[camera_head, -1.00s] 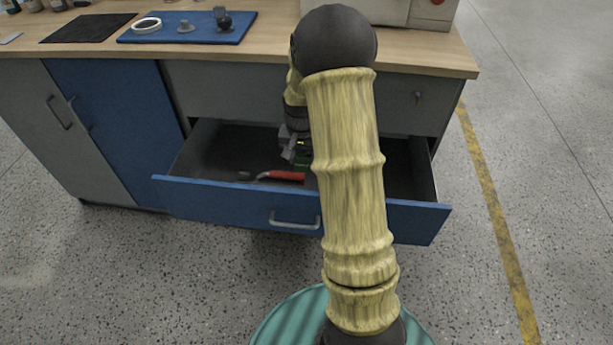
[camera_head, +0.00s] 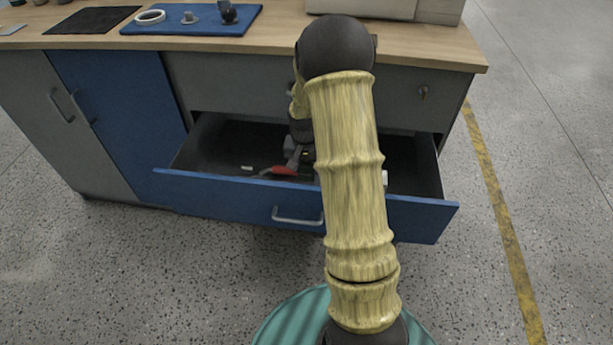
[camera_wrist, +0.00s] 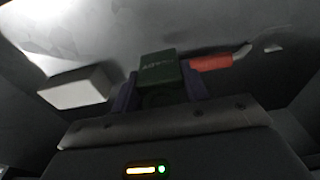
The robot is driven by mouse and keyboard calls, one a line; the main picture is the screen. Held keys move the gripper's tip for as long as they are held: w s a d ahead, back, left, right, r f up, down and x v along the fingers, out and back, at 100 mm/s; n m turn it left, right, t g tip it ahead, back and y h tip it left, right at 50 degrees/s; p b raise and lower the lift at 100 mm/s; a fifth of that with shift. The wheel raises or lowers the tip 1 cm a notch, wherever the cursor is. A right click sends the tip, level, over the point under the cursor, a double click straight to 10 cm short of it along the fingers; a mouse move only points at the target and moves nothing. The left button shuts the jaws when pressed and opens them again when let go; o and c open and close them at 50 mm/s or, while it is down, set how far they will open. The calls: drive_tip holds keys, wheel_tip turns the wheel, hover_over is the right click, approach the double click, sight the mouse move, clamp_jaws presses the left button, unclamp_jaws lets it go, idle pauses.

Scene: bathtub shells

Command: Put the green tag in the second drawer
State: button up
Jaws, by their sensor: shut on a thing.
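The green tag (camera_wrist: 160,72) shows in the wrist view, held between the two purple fingers of my gripper (camera_wrist: 160,88). My gripper is shut on it. In the head view, my gripper (camera_head: 297,158) is down inside the open blue-fronted drawer (camera_head: 230,196), the one below a closed grey drawer (camera_head: 225,88). My arm hides part of the gripper there, and the tag cannot be made out. I cannot tell whether the tag touches the drawer floor.
A red-handled tool (camera_head: 283,171) lies in the drawer close beside my gripper; it also shows in the wrist view (camera_wrist: 211,62). A pale block (camera_wrist: 76,88) lies to the left there. The worktop above holds a blue mat (camera_head: 190,22) with small items.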

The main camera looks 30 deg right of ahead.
sight(306, 176)
wheel_tip(306, 176, down, 4)
drive_tip(key=shift+f+b, duration=0.1)
drive_tip(key=shift+b, duration=0.5)
drive_tip(key=shift+f, duration=0.2)
drive_tip(key=o, duration=1)
drive_tip(key=shift+r, duration=0.15)
drive_tip(key=r+p, duration=0.1)
drive_tip(key=r, duration=0.3)
drive_tip(key=r+p, duration=0.1)
drive_tip(key=r, duration=0.3)
drive_tip(key=s+r+p, duration=0.1)
drive_tip(key=r+p, duration=0.1)
drive_tip(key=r, duration=0.2)
drive_tip(key=shift+s+a, duration=0.1)
drive_tip(key=shift+a, duration=0.3)
